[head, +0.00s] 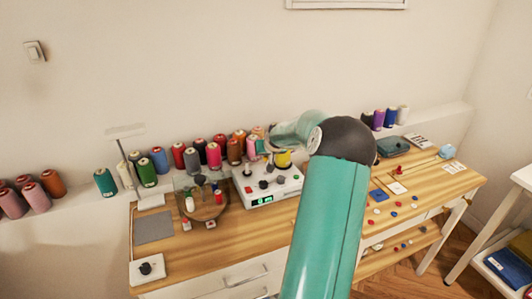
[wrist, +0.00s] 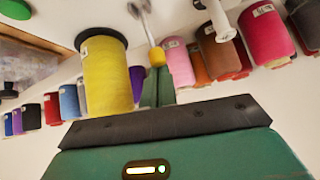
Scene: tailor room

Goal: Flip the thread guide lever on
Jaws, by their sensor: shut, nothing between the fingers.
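The white thread machine (head: 262,197) with a green display stands on the wooden table in the head view. A yellow spool (head: 284,160) stands at its back right; it looks large in the wrist view (wrist: 105,72). A thin metal rod with a yellow tip (wrist: 156,54), which looks like the thread guide lever, is beside the spool in the wrist view. My gripper (wrist: 157,78) is shut and empty, its green fingers at the yellow tip; I cannot tell whether they touch. In the head view my arm hides much of the machine's right side, and the lever is not clear.
Several coloured spools (head: 213,155) line the wall ledge behind the machine. A round wooden stand (head: 208,212) with small spools is left of it. A grey mat (head: 155,227) lies further left. Small red and blue pieces lie on the table at the right.

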